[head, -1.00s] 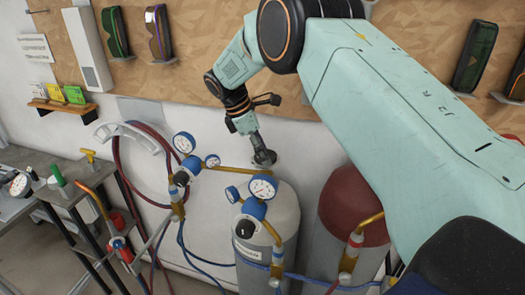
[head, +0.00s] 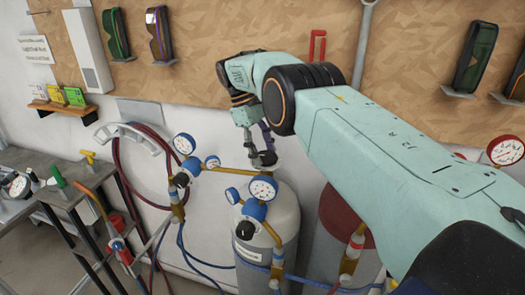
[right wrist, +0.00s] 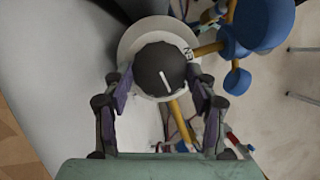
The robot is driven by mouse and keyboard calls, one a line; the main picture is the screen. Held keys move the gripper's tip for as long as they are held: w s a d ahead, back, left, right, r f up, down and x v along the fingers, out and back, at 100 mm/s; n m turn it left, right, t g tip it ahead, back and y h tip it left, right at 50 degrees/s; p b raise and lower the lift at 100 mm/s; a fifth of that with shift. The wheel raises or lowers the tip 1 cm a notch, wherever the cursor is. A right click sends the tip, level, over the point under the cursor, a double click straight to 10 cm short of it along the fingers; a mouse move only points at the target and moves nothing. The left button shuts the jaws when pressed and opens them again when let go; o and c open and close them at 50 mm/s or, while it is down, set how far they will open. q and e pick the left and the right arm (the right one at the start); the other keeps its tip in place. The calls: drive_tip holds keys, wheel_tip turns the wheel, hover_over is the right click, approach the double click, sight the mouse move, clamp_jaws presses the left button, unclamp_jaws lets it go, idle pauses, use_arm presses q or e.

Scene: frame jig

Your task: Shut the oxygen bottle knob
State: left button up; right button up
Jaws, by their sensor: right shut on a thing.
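The grey gas bottle (head: 285,215) stands by the wall in the head view, with blue-bodied gauges (head: 263,188) at its top. Its dark round knob (right wrist: 160,68), with a white line across it, sits inside a pale ring in the right wrist view. My right gripper (head: 264,160) is over the bottle top, and its fingers (right wrist: 163,92) lie on either side of the knob, shut on it. In the head view the gripper largely hides the knob. My left gripper is not in view.
A dark red bottle (head: 338,210) stands right of the grey one, partly behind my right arm. A second gauge set (head: 184,145) and coiled hoses (head: 128,175) are to the left. A metal workbench (head: 75,215) is at far left.

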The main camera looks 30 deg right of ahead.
drive_tip(key=shift+w+r+m, duration=0.1)
drive_tip(key=shift+r+m, duration=0.05)
drive_tip(key=shift+m, duration=0.15)
idle(0.4)
drive_tip(key=o, duration=1.1)
drive_tip(key=shift+o, duration=0.2)
